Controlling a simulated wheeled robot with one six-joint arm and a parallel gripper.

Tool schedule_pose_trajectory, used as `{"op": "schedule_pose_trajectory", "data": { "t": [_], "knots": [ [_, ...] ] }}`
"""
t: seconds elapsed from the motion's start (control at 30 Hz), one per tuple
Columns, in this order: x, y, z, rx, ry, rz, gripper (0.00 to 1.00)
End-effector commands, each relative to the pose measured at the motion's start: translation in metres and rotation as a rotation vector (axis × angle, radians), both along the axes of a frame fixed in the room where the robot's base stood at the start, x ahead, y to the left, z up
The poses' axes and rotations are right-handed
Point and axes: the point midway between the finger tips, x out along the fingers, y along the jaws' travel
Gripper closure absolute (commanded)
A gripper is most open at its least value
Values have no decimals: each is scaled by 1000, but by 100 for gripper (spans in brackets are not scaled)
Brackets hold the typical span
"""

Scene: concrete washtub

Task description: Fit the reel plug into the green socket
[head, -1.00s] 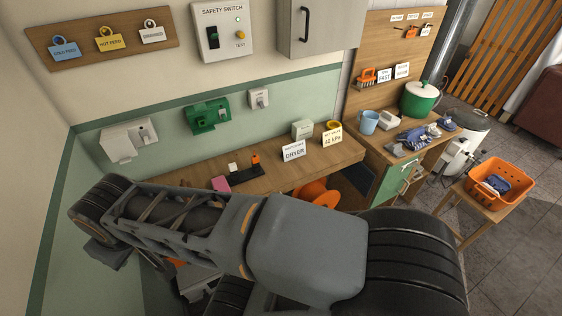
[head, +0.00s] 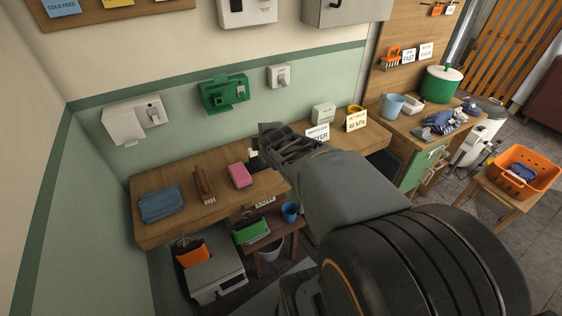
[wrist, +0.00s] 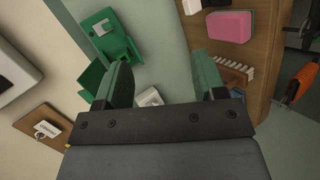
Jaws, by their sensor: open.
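The green socket (head: 224,93) is fixed to the green wall above the bench, between two white fittings. In the wrist view the green socket (wrist: 108,35) shows at the upper left, beyond the left finger. My gripper (head: 268,136) is over the bench's back edge, right of and lower than the socket in the head view. Its two green-padded fingers stand apart in the wrist view (wrist: 165,78), with nothing held between them. The reel plug cannot be made out now; my arm covers part of the bench and the space under it.
The wooden bench (head: 150,229) carries a blue cloth (head: 161,204), a brush (head: 204,186), a pink sponge (head: 240,175) and a white block (head: 253,160). White fittings (head: 137,120) and (head: 279,77) flank the socket. Signs stand farther right. An orange basket (head: 525,172) is far right.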

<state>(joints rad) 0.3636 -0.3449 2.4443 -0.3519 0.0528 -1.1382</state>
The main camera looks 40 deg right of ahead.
Motion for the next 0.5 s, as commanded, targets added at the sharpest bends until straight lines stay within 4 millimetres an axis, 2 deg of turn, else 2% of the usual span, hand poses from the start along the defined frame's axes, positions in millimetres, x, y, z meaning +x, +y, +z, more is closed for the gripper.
{"op": "schedule_pose_trajectory", "data": {
  "t": [0.03, 0.1, 0.2, 0.3, 0.5],
  "knots": [
    [8, -21, -40, -160, 2, 79, 36],
    [18, -44, -60, -411, 0, 213, 36],
    [26, -70, -89, -743, 3, 371, 36],
    [27, -88, -113, -1031, 3, 490, 36],
    [22, -106, -147, -1445, -6, 620, 36]
  ]
}}
